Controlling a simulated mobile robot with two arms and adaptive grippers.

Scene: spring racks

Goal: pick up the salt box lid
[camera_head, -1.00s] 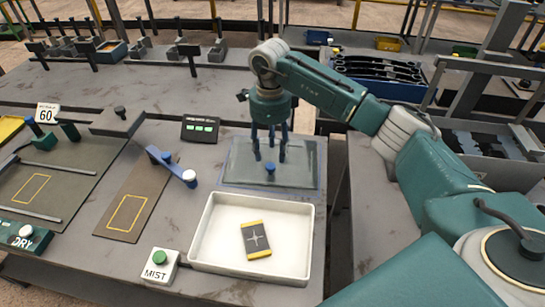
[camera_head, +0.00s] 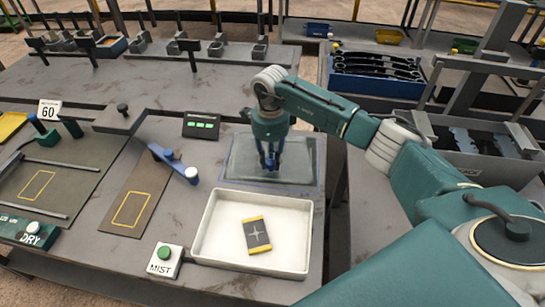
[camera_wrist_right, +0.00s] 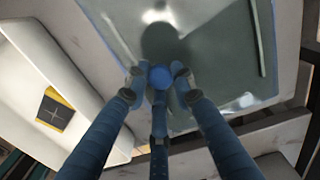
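The salt box lid (camera_head: 300,157) is a clear, greyish panel with a blue knob in its middle, lying over the flat salt box behind the white tray. In the right wrist view the round blue knob (camera_wrist_right: 160,77) sits between the fingertips. My right gripper (camera_head: 270,163) points straight down at the middle of the lid, with its blue fingers drawn together around the knob. The fingers hide most of the knob in the head view. I cannot tell whether the lid is raised at all. My left gripper is not in view.
A white tray (camera_head: 205,228) with a dark, yellow-edged plate (camera_head: 257,235) stands just in front. A blue lever (camera_head: 173,163) and a display with green lights (camera_head: 201,125) are to the left. The MIST button box (camera_head: 164,261) is at the front edge.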

